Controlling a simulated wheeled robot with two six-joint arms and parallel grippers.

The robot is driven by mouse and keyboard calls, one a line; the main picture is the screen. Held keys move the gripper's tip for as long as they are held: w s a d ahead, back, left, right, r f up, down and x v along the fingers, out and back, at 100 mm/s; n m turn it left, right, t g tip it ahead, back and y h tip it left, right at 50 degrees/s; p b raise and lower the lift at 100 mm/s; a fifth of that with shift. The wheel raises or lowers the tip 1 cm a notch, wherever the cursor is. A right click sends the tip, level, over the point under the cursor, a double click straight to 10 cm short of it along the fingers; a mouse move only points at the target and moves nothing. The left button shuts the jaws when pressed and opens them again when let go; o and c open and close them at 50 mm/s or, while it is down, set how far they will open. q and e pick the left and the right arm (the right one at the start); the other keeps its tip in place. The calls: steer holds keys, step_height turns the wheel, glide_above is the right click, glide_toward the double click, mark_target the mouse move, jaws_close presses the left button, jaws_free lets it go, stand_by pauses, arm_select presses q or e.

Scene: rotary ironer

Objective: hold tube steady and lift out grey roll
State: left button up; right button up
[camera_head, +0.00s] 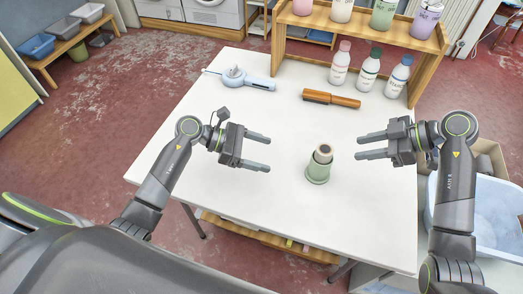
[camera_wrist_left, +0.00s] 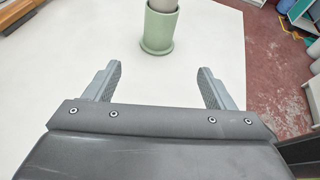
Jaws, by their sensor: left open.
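A light green tube (camera_head: 318,172) with a wider round foot stands upright on the white table (camera_head: 240,190). A grey roll (camera_head: 323,149) with a brownish top stands in the tube and sticks out above its rim. In the left wrist view the tube (camera_wrist_left: 157,34) is ahead, beyond the fingertips, with the roll (camera_wrist_left: 163,4) cut off at the top edge. My left gripper (camera_head: 269,153) is open and empty, to the left of the tube. My right gripper (camera_head: 358,146) is open and empty, to the right of the tube. Neither touches it.
A wooden shelf (camera_head: 432,57) with bottles stands at the back. A blue tub (camera_head: 490,215) is at the right. The table front is clear.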

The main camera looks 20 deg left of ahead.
arm_select(q)
steer(key=shift+w+d+m, duration=0.15)
steer(key=shift+m, duration=0.15)
glide_toward(318, 168)
steer(key=w+d+f, duration=0.1)
steer(key=d+f, duration=0.1)
steer(key=d, duration=0.1)
steer(key=w+d+f, duration=0.2)
steer(key=d+f, duration=0.1)
steer(key=w+d+f, duration=0.2)
steer(key=d+f, duration=0.1)
steer(key=shift+w, duration=0.2)
steer(key=c, duration=1.1)
steer(key=shift+o, duration=0.2)
